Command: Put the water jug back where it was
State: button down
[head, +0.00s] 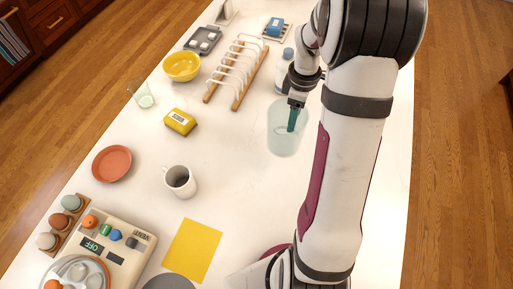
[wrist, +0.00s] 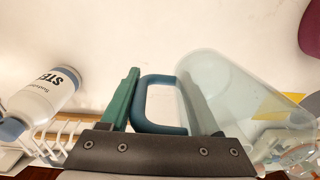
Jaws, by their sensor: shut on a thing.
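The water jug (head: 281,143) is a pale, translucent blue-green vessel with a dark teal handle (wrist: 142,108). In the head view it is right of the middle of the white counter, beside my forearm. My gripper (head: 293,104) reaches down at its far side, shut on the handle. In the wrist view the clear jug body (wrist: 235,95) lies to the right of my gripper (wrist: 163,98), and the handle shows between the two green fingers. I cannot tell whether its base touches the counter.
A white bottle (head: 281,80) stands just behind the jug. A wooden rack (head: 247,83) with white wires is to its left. A yellow box (head: 180,122), a white mug (head: 180,181) and a yellow sheet (head: 194,250) lie farther left. The counter between mug and jug is clear.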

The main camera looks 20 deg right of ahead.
jog(key=shift+n, duration=0.6)
jog(key=w+a+f, duration=0.1)
jog(key=w, duration=0.1)
jog(key=w+a+f, duration=0.3)
jog(key=w, duration=0.1)
jog(key=shift+a+f, duration=0.25)
jog(key=shift+w+a+f, duration=0.2)
jog(key=shift+f, duration=1.95)
jog(key=shift+f, duration=0.15)
jog(key=shift+c, duration=0.6)
grip_release()
